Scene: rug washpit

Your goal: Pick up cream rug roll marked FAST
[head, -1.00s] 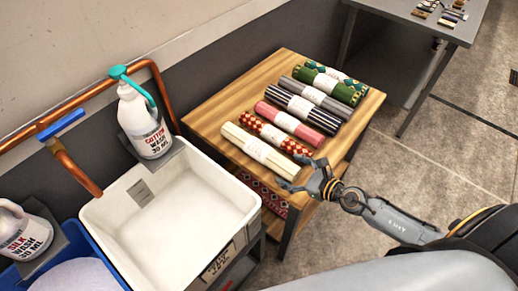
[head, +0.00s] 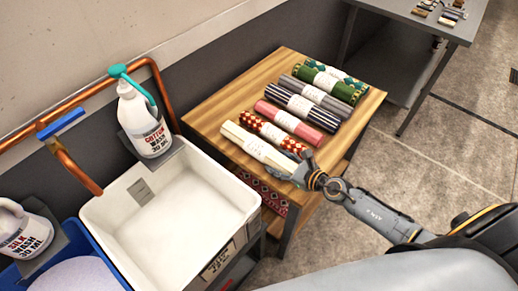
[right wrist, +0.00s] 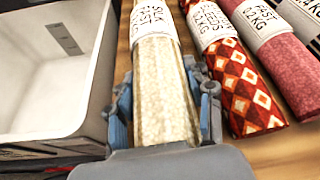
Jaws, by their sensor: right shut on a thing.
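The cream rug roll (head: 236,134) lies at the front left end of the row of rolls on the wooden table. Its white paper band reads SILK and FAST in the right wrist view, where the roll (right wrist: 164,100) runs between my fingers. My right gripper (head: 298,168) is shut on the near right end of this roll, with one finger on each side. I cannot tell any gap between the roll and the tabletop. My left gripper is not in view.
A red diamond-patterned roll (head: 256,124) lies close beside the cream one, then a pink roll (head: 316,135) and several others on the wooden table (head: 213,107). A white basin (head: 105,212) stands left of the table, with a cotton wash bottle (head: 136,112) behind it.

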